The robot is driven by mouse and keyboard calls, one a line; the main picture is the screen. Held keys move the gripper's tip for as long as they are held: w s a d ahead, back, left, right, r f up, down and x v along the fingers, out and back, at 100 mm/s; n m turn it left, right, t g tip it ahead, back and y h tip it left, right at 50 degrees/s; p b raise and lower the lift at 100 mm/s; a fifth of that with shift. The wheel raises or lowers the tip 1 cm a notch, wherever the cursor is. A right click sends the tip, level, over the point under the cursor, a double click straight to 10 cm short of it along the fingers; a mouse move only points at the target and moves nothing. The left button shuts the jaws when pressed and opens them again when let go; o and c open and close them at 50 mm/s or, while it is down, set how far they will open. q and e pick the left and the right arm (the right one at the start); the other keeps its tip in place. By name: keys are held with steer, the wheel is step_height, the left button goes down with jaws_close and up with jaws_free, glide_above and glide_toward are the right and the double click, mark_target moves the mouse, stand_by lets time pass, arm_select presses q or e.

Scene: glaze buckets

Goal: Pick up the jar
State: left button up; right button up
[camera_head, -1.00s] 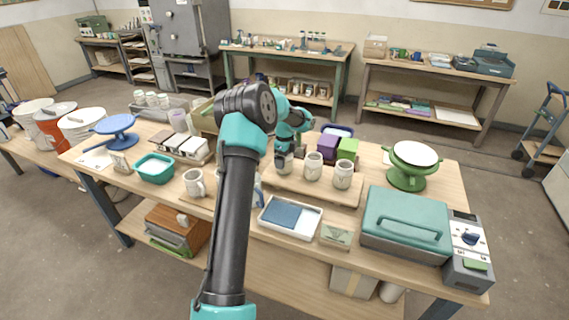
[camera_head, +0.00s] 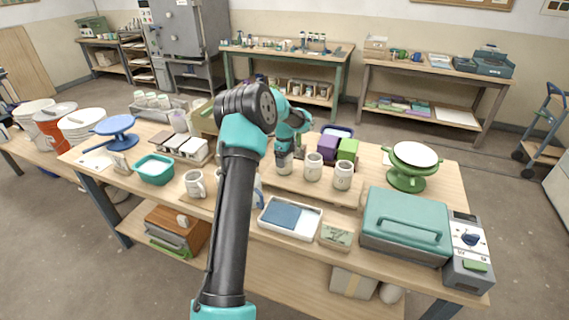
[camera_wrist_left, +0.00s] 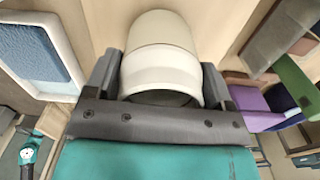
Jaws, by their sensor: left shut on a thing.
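A small pale jar (camera_head: 284,166) stands upright at the left end of a row of similar jars on a low wooden board. My left gripper (camera_head: 284,153) is over it from above, shut on it. In the left wrist view the cream jar (camera_wrist_left: 160,50) fills the space between the two dark fingers of the left gripper (camera_wrist_left: 160,82). Its near end is partly hidden by the gripper body. I cannot tell whether its base touches the board. My right gripper is not in view.
Two like jars (camera_head: 314,167) (camera_head: 343,175) stand close to the right. Purple (camera_head: 327,147) and green (camera_head: 348,149) blocks are behind them. A tray with a blue pad (camera_head: 290,218) lies in front, a teal-lidded box (camera_head: 405,222) at right, and a mug (camera_head: 194,184) at left.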

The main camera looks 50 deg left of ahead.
arm_select(q)
steer(key=shift+r, duration=1.8)
steer(key=s+d+r, duration=0.1)
steer(key=s+d, duration=0.9)
steer(key=d, duration=0.2)
steer(key=shift+s+r, duration=0.2)
steer(key=shift+s, duration=0.1)
steer(key=s+d+m, duration=0.4)
steer(key=s+m, duration=0.1)
steer(key=shift+s+r+m, duration=0.2)
steer(key=shift+s+m, duration=0.05)
steer(key=shift+m, duration=0.15)
steer(key=shift+f, duration=0.1)
steer(key=shift+f, duration=2.3)
